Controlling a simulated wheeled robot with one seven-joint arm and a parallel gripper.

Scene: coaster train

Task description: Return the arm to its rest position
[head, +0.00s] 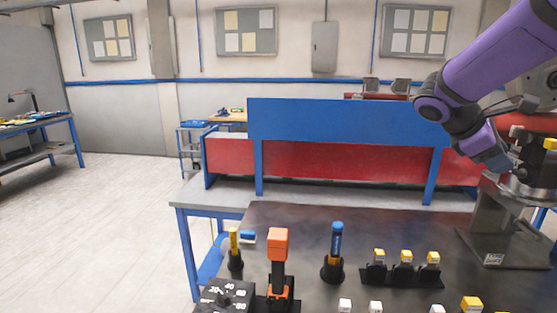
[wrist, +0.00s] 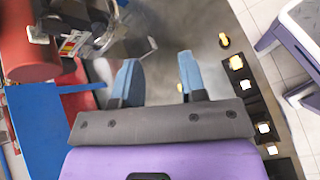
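My purple arm reaches in from the upper right of the head view, raised above the right end of the dark workbench (head: 400,222). My gripper (head: 503,163) is at its lower end, close to a grey metal machine (head: 492,225); I cannot tell whether they touch. In the wrist view my gripper (wrist: 158,62) has its two blue fingers spread apart. Only the blurred dark bench surface shows between them, so it is empty.
An orange-topped tool (head: 278,245), a blue-capped holder (head: 337,240), a yellow tool (head: 234,243) and a black dial box (head: 225,297) stand at the bench front. A rack (head: 402,276) holds yellow-topped pieces. A blue panel (head: 340,122) stands behind. The bench middle is clear.

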